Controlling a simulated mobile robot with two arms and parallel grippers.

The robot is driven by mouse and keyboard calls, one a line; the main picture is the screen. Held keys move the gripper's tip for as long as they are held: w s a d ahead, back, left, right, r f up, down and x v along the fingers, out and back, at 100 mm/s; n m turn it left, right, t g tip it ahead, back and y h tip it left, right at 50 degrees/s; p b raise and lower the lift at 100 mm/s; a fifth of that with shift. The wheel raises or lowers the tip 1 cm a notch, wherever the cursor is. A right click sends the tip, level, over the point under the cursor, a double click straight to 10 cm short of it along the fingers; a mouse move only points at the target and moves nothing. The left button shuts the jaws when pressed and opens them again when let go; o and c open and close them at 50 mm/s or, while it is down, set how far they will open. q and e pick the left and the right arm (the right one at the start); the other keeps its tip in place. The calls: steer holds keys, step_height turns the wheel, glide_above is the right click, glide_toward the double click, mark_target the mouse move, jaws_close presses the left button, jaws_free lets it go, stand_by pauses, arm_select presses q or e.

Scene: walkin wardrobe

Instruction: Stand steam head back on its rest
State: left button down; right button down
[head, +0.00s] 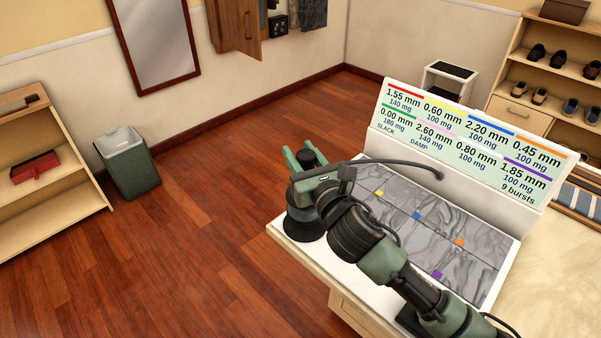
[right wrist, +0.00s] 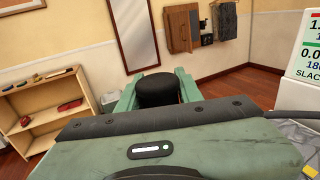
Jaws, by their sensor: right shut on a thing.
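My right gripper (head: 305,158) is at the left end of the white table, its green fingers shut on a dark thing, which I take to be the steam head. In the right wrist view, the black rounded top of the steam head (right wrist: 156,90) sits between the two green fingers (right wrist: 158,92). A dark flared shape (head: 304,224) shows below the gripper at the table's left corner; I cannot tell whether it is the head's lower part or its rest. A dark hose (head: 405,163) runs from beside the gripper to the table's back. My left gripper is not in view.
Grey creased cloth (head: 402,213) with coloured markers covers the table top. A white readout panel (head: 470,140) stands along the table's back edge. A green bin (head: 128,165), shelves (head: 50,170) and open wooden floor (head: 190,260) lie to the left.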

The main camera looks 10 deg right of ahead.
steer(key=shift+f+b, duration=0.45)
steer(key=shift+f, duration=1.8)
steer(key=shift+f, duration=0.2)
steer(key=c, duration=0.9)
jaws_free()
steer(key=shift+s+r, duration=0.1)
steer(key=shift+s, duration=0.05)
steer(key=b+v, duration=0.1)
steer(key=v, duration=1.1)
steer(key=shift+r, duration=0.1)
